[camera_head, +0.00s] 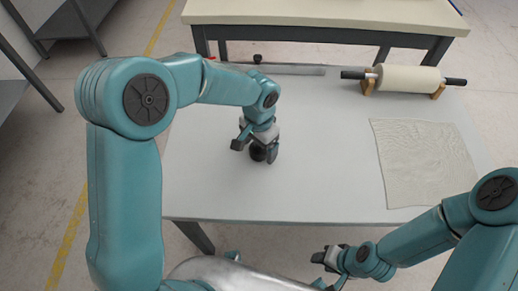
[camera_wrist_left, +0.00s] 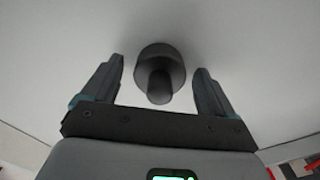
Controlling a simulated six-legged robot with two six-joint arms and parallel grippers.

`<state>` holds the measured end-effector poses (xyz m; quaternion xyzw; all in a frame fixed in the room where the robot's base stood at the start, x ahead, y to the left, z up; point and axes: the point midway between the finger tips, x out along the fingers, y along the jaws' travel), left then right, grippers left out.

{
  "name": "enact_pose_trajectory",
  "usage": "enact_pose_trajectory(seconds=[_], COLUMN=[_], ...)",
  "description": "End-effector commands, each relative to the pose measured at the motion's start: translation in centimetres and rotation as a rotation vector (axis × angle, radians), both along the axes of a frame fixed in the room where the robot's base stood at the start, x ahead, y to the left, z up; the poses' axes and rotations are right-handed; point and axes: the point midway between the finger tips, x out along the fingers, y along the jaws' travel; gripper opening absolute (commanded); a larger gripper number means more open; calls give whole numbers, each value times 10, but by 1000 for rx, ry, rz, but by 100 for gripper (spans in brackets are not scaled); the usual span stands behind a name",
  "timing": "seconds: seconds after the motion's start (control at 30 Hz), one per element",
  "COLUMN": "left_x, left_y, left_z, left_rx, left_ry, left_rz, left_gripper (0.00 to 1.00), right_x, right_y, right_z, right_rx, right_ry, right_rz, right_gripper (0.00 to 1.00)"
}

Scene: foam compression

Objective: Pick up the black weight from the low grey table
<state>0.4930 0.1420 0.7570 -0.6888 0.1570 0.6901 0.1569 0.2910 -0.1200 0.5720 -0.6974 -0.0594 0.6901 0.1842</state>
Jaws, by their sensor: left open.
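The black weight (camera_head: 258,153) stands on the low grey table (camera_head: 310,180), left of the table's middle. My left gripper (camera_head: 254,152) is right over it, pointing down, and partly hides it. In the left wrist view the weight (camera_wrist_left: 159,72) shows a round body with a narrower knob toward me. The open left fingers (camera_wrist_left: 155,82) lie on either side of it, with a gap on each side. My right gripper (camera_head: 325,257) is off the table's front edge, away from the weight; its jaw opening is too small to judge.
A cream roller (camera_head: 408,79) with black handles rests on wooden supports at the back right. A pale cloth (camera_head: 425,160) lies flat at the right. A flat grey bar (camera_head: 290,70) lies along the back edge. A cream-topped bench (camera_head: 330,12) stands behind. The table's middle is clear.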

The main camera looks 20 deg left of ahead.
Motion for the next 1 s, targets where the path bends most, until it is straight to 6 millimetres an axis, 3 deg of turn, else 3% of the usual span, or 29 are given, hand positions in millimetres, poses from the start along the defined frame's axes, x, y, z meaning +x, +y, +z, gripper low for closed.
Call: enact_pose_trajectory(seconds=[0.17, 0.43, 0.77, 1.0], left_x=[0, 0, 1, 1], left_y=[0, 0, 0, 0], left_z=[0, 0, 6, 40], left_rx=[0, 0, -1, -2], left_ry=[-1, -1, -4, -8], left_rz=[0, 0, 1, 0], left_gripper=[87, 3, 0, 0], right_x=[0, 0, 0, 0], right_y=[0, 0, 0, 0], right_z=[0, 0, 1, 6], right_rx=[0, 0, 0, 0], right_ry=[0, 0, 0, 0], right_rz=[0, 0, 0, 0], right_gripper=[43, 43, 43, 43])
